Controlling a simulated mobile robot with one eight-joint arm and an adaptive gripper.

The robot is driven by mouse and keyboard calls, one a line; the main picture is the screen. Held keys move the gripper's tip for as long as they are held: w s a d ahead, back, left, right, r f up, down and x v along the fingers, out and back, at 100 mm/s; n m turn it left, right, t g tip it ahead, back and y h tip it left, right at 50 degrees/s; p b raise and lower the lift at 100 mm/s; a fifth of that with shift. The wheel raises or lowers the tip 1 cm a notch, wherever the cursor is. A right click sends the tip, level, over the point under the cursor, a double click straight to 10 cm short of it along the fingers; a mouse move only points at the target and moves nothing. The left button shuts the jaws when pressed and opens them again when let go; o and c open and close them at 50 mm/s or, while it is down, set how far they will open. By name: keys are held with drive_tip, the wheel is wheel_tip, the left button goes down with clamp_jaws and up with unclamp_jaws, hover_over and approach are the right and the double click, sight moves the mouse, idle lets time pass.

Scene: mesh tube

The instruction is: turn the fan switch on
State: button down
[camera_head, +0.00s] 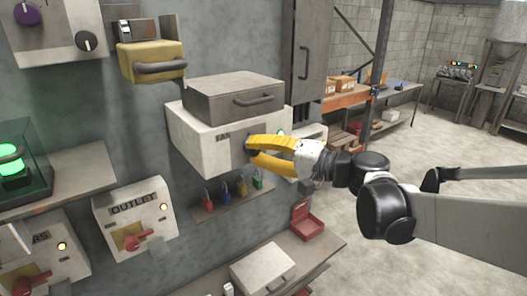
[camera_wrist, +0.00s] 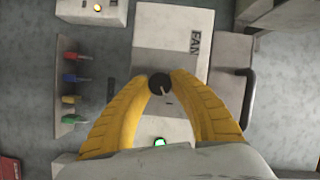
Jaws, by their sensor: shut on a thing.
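The fan box (camera_head: 197,142) is a white wall box marked FAN, with a grey handled lid on top. In the wrist view, the fan box (camera_wrist: 165,65) lies straight ahead. Its switch is a round dark knob (camera_wrist: 160,85) with a pale pointer line. My gripper (camera_head: 250,152) has yellow fingers reaching the front of the box from the right. In the wrist view, my gripper (camera_wrist: 160,82) is shut on the knob, one fingertip on each side. In the head view the fingers hide the knob. A green lamp (camera_wrist: 160,142) on the box is lit.
An OUTLET box (camera_head: 135,217) with a red handle is at lower left. A yellow handled box (camera_head: 150,62) is above left. Open floor (camera_head: 440,150) lies to the right.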

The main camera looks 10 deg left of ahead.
idle(0.3)
drive_tip(key=c, duration=1.1)
unclamp_jaws()
drive_tip(key=shift+a, duration=0.1)
drive_tip(key=f+v, duration=0.1)
drive_tip(key=v, duration=1.1)
drive_tip(key=shift+r, duration=0.45)
drive_tip(key=shift+s, duration=0.1)
